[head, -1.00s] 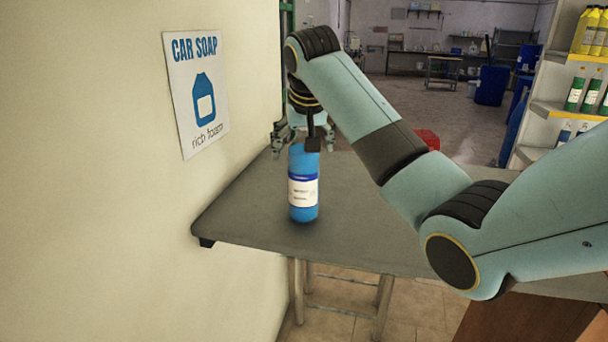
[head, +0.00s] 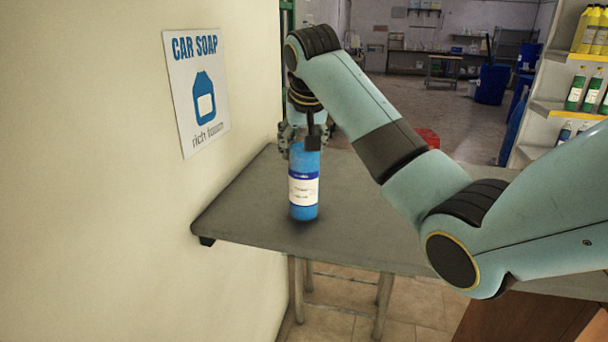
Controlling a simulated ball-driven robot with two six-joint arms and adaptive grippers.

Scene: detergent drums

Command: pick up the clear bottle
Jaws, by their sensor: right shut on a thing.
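One bottle (head: 304,187) stands upright on the grey table (head: 250,225) near its left end. It looks blue, with a white and dark blue label on its front. My right gripper (head: 304,142) comes down from above and is shut on the top of the bottle. The gripper and wrist hide the bottle's neck and cap. Whether the base touches the table or is just above it, I cannot tell. My left gripper is not in view.
A wall with a car soap sign (head: 196,92) runs close along the table's left side. A shelf (head: 560,108) with yellow and green bottles stands at the right. A red object (head: 428,138) shows behind my right arm. The table around the bottle is clear.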

